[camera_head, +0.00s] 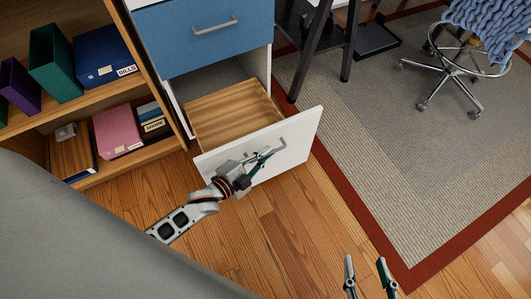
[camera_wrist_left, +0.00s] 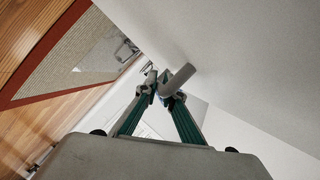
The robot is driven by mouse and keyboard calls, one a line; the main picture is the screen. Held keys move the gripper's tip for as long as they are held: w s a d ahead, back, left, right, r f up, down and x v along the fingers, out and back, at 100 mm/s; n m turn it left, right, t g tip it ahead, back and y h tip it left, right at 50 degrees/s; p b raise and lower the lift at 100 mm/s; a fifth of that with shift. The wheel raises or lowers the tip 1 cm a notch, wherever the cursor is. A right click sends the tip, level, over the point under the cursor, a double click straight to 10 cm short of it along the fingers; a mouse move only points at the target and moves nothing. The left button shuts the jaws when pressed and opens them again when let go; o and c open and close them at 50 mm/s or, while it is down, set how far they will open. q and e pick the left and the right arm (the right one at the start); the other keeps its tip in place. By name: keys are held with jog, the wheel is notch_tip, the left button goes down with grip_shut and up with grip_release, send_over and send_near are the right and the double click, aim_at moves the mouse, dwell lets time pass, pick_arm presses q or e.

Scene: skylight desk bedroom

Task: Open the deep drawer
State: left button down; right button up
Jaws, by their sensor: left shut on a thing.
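The deep drawer (camera_head: 302,142) is the lower, white-fronted one of the cabinet. It stands pulled out, and its empty wooden inside (camera_head: 232,110) shows in the head view. My left gripper (camera_head: 262,157) is at the drawer's front, shut on the grey bar handle (camera_head: 272,148). The handle (camera_wrist_left: 180,77) also shows in the left wrist view between the fingertips (camera_wrist_left: 160,88), close to the white front. My right gripper (camera_head: 369,273) is at the bottom of the head view, its two fingers apart and empty, over the wooden floor.
A blue upper drawer (camera_head: 200,40) with a grey handle is closed above. A wooden shelf (camera_head: 112,84) with binders and boxes stands at the left. A rug (camera_head: 400,150), desk legs and a wheeled chair (camera_head: 455,70) are at the right. Wooden floor before the drawer is clear.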

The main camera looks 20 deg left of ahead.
pick_arm(q)
jog(key=c, duration=2.4)
grip_release()
jog(key=shift+c, duration=0.2)
jog(key=v, duration=1.2)
